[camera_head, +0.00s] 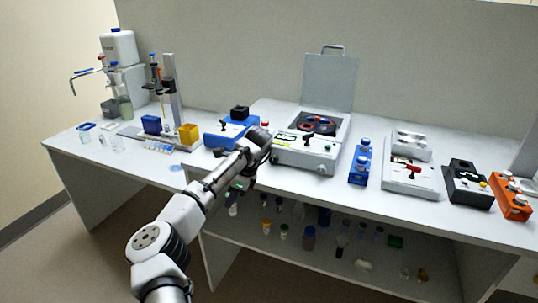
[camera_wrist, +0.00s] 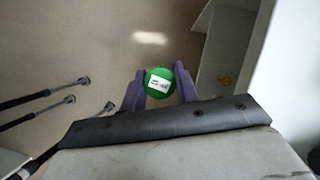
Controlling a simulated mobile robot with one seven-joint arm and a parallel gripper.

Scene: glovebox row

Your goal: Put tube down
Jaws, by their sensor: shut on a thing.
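In the wrist view my gripper (camera_wrist: 159,88) is shut on the tube (camera_wrist: 159,82). I see the tube from its top end as a round green cap with a white printed label. The purple fingers are on either side of it. The tube's body below the cap is hidden. Bare floor shows beneath it. In the head view my gripper (camera_head: 238,188) is in front of the bench's front edge, below the worktop level and largely hidden by my arm. I cannot clearly make out the tube there.
The worktop (camera_head: 335,195) carries a centrifuge (camera_head: 303,153) with its lid raised, a blue device (camera_head: 228,134), a blue rack (camera_head: 360,165) and a white instrument (camera_head: 408,180). The lower shelf (camera_head: 325,258) holds several bottles and tubes. Clear worktop lies along the front edge.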

